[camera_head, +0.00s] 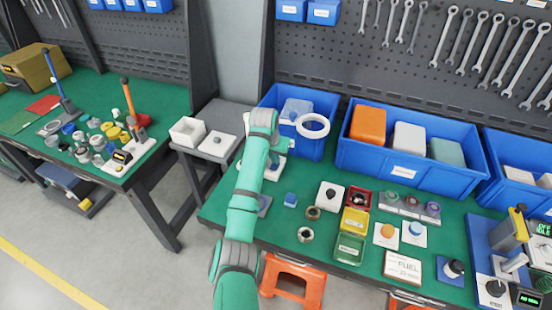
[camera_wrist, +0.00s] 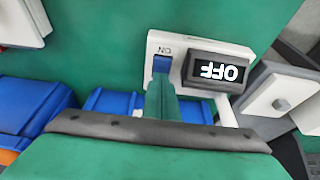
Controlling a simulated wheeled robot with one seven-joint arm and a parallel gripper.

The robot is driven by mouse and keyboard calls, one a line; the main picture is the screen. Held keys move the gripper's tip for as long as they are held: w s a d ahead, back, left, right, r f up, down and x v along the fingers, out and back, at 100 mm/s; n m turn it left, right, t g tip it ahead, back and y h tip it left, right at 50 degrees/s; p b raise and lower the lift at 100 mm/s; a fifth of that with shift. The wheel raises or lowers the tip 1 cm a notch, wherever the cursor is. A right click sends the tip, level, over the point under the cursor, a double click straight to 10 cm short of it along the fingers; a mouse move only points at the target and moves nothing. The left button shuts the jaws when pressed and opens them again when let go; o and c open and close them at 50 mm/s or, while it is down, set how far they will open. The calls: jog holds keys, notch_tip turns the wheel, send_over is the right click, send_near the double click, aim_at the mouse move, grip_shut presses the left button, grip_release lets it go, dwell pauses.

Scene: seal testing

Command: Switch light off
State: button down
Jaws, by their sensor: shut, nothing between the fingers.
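In the wrist view a white switch box (camera_wrist: 196,42) stands on the green table top. It has a blue rocker (camera_wrist: 161,64) with the letters "ON" above it, and a dark display (camera_wrist: 217,71) that reads "OFF" upside down. My gripper (camera_wrist: 162,82) is shut and empty, with its green fingertips right at the lower edge of the rocker; I cannot tell whether they touch. In the head view my arm hides the gripper and most of the box, whose white edge (camera_head: 277,164) shows beside the arm. A white ring (camera_head: 313,125) stands just right of the arm.
A blue bin (camera_head: 322,141) is close behind the arm, and a larger blue bin (camera_head: 415,178) stands to its right.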

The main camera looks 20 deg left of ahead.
jog(key=shift+s+d+f, duration=0.1)
jog(key=shift+s+f, duration=0.1)
jog(key=shift+s, duration=0.65)
jog(key=shift+w+r, duration=0.1)
jog(key=shift+r, duration=0.5)
jog(key=v, duration=1.3)
jog(key=shift+w, duration=0.2)
jog(key=shift+r, duration=0.15)
